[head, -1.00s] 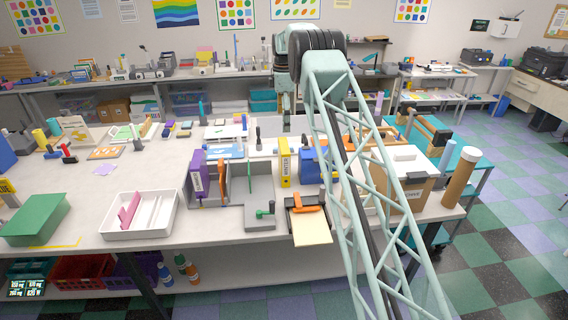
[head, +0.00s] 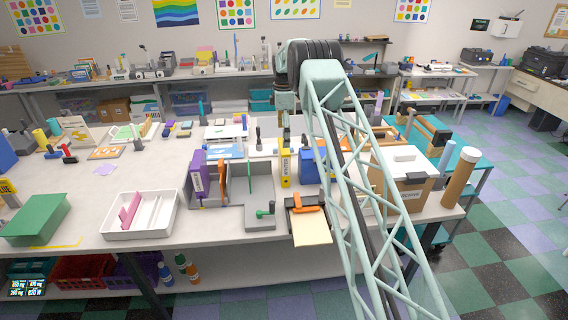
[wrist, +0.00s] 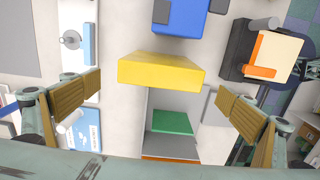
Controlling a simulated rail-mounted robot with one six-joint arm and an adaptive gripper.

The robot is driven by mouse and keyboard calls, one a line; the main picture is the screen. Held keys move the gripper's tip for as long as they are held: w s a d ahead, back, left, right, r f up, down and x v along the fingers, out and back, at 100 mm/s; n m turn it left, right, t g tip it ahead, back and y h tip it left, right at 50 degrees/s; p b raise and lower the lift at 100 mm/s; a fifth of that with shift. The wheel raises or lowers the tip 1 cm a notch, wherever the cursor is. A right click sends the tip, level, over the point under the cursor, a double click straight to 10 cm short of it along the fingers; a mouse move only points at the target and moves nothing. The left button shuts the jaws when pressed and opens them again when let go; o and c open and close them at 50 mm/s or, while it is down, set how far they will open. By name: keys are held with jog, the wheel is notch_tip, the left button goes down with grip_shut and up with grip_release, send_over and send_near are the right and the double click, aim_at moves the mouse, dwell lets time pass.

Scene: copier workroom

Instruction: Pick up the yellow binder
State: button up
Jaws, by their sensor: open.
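The yellow binder (head: 286,167) stands upright on the table in the head view, at the right end of a grey organiser, with a blue box just to its right. In the wrist view, the binder (wrist: 161,72) shows from above as a yellow block. My gripper (wrist: 160,88) is open, its two fingers wide apart to the left and right of the binder's outline and not touching it. In the head view my wrist hangs above and behind the binder, and the fingers are hard to make out there.
The grey organiser (head: 259,212) holds a green divider. The blue box (head: 311,167) stands close to the binder. A dark tray with an orange clip and cream paper (head: 311,231) lies in front. A purple binder (head: 197,178) stands at left. A cardboard box (head: 412,196) is at right.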

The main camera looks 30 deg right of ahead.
jog(key=shift+f, duration=0.5)
notch_tip(320, 180, down, 5)
jog(key=shift+s+f+p, duration=0.1)
jog(key=shift+s+p, duration=0.05)
jog(key=shift+p, duration=0.5)
jog(key=shift+c, duration=0.4)
jog(key=c, duration=1.3)
